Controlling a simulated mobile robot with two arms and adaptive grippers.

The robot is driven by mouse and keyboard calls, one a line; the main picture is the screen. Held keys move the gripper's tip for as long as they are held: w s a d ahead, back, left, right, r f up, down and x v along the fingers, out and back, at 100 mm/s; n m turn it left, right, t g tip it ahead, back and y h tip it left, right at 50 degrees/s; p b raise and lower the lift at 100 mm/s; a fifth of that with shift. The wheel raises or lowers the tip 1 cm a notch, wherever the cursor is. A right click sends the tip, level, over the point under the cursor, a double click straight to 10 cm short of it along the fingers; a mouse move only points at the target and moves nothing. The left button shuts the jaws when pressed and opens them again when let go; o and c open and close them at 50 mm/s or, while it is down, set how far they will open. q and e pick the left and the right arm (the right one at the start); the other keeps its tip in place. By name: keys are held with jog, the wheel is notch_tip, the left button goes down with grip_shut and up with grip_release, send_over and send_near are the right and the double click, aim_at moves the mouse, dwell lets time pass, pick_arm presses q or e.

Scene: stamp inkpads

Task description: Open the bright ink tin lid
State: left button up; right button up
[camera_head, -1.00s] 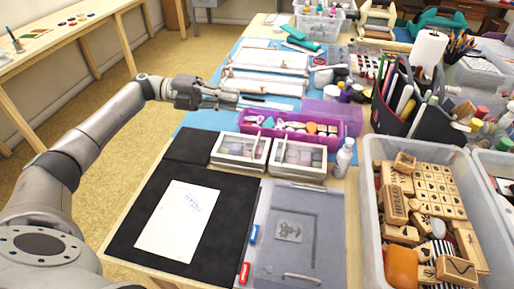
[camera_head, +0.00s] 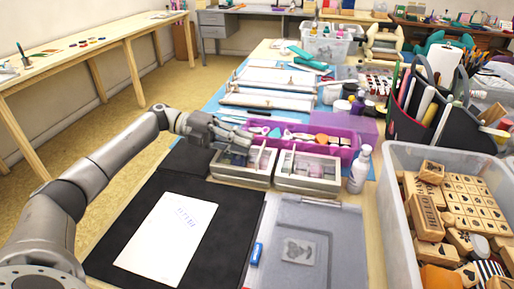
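Two small white-framed tins with clear lids stand side by side on the table, the left tin (camera_head: 228,177) and the right tin (camera_head: 300,186). Both lids look closed, and small pads show dimly through them. I cannot tell by colour which is the bright ink tin. A thin upright handle stands on each lid. My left gripper (camera_head: 240,143) is over the back left part of the left tin and hides part of its lid. I cannot tell whether its fingers touch the lid or how far apart they are. My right gripper is out of view.
A purple tray (camera_head: 345,152) of tools lies just behind the tins. A white bottle (camera_head: 359,170) stands right of them. A black mat (camera_head: 130,214) with white paper lies in front. A clear bin (camera_head: 399,182) of wooden stamps fills the right side.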

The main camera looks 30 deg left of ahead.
aim_at(257, 147)
pick_arm(q)
jog(key=shift+x, duration=2.15)
jog(key=shift+c, duration=0.5)
grip_shut()
jog(key=shift+r, duration=0.1)
